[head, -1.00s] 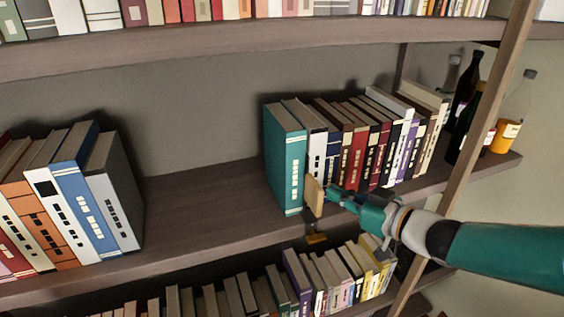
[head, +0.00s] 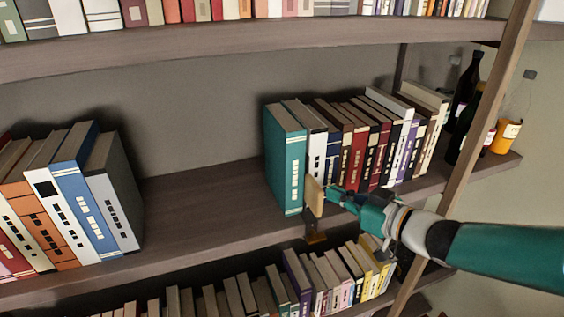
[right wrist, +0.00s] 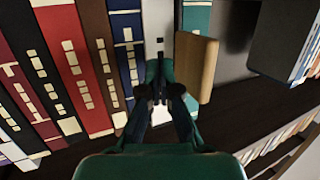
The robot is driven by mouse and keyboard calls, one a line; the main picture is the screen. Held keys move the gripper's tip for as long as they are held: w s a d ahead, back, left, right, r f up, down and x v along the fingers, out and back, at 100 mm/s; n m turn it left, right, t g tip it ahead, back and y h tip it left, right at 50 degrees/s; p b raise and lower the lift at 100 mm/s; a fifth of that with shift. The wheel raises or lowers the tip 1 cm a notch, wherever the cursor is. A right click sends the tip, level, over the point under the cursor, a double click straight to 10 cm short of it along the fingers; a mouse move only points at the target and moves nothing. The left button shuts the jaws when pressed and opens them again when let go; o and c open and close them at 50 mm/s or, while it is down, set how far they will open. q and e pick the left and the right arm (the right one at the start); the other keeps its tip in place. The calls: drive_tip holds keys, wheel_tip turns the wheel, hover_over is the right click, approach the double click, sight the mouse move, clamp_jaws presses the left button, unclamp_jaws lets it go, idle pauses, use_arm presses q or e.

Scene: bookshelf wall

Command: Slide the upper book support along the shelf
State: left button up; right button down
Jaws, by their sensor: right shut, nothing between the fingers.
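The upper book support (head: 314,197) is a pale wooden plate at the shelf's front edge, with a dark bracket (head: 315,238) below it. It stands in front of the teal book (head: 286,160) at the left end of the right-hand row. My right gripper (head: 335,193) is shut and empty, just right of the plate. In the right wrist view, the gripper (right wrist: 160,92) points at the book spines and the plate (right wrist: 197,68) stands beside it on the right. I cannot tell whether they touch. My left gripper is not in view.
The middle shelf (head: 205,195) is bare between the teal book and the left-hand books (head: 80,195). A wooden upright (head: 488,105) and several bottles (head: 465,90) stand at the right. More books (head: 320,280) fill the shelf below.

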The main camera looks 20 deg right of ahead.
sight(322, 205)
drive_tip(key=shift+a+b, duration=1.25)
drive_tip(key=shift+a, duration=1.2)
drive_tip(key=shift+a+b, duration=0.7)
drive_tip(key=shift+a, duration=0.35)
drive_tip(key=a+b, duration=0.7)
drive_tip(key=b, duration=0.4)
